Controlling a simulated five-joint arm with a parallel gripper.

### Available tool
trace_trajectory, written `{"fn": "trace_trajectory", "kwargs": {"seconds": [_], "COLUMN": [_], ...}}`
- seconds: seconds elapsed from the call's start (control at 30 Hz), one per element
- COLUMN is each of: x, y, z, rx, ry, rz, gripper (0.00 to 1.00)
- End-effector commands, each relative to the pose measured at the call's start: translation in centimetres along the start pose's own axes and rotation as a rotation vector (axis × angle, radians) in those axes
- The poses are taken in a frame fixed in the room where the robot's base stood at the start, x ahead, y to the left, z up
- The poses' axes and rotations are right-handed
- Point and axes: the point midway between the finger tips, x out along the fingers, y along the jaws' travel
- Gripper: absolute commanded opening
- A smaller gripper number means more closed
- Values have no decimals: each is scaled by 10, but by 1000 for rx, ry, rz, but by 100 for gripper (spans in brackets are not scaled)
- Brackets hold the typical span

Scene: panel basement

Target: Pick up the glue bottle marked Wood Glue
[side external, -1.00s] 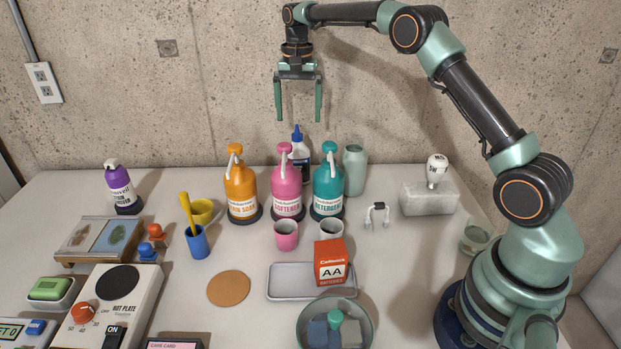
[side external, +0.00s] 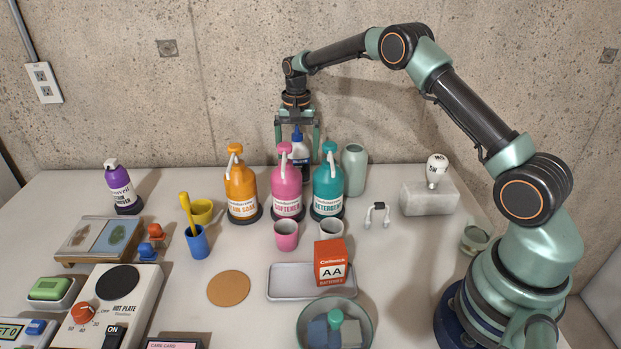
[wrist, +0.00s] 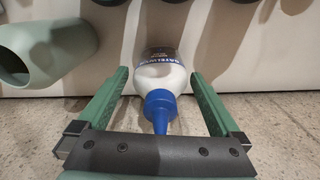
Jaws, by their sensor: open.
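A white bottle with a blue pointed cap and a dark label (side external: 300,147) stands at the back of the table, mostly hidden behind the pink and teal dispensers. It also shows in the wrist view (wrist: 160,78), where the label is too small to read surely. My gripper (side external: 297,158) points down around its top; it also shows in the wrist view (wrist: 160,76). The green fingers are open on either side of the bottle, with a gap on both sides. The lower fingertips are partly hidden in the side view.
Pink (side external: 286,187) and teal (side external: 328,193) pump bottles stand close in front, with an orange one (side external: 241,190) to the left. A pale green vase (side external: 354,171) stands just right. The concrete wall (side external: 180,110) is close behind.

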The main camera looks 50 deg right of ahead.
Motion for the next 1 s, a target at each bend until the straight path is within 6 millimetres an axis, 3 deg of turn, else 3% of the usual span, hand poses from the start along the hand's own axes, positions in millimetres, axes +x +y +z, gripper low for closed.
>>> {"fn": "trace_trajectory", "kwargs": {"seconds": [0.13,0.3,0.37,0.4,0.77,1.0], "x": [0,0,0,-1,-7,-40], "y": [0,0,0,0,0,-1], "z": [0,0,0,0,-1,-1], "rx": [0,0,0,0,0,0], "ry": [0,0,0,1,2,4], "rz": [0,0,0,-1,-1,-4], "gripper": [100,35,12,6,6,6]}}
